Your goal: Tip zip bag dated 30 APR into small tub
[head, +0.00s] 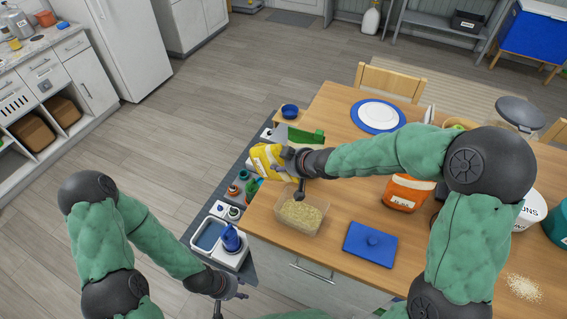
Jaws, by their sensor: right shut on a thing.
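My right gripper (286,160) is shut on a yellow bag (264,155), which it holds tilted at the table's left edge, behind the small tub. Any date on the bag is too small to read. The clear small tub (300,214) sits on the table's near left corner with tan granules in it. A blue lid (370,244) lies flat to the right of the tub. An orange bag (404,193) stands behind the lid, partly hidden by my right arm. My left gripper (236,290) is low at the left, off the table; its fingers are unclear.
The wooden table (330,280) bears a blue-rimmed plate (378,116), a green item (303,137) and a pale granule pile (524,287). A white container (530,211) stands at right. A grey side unit (248,268) with bottles and a blue basin (209,236) adjoins the table's left.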

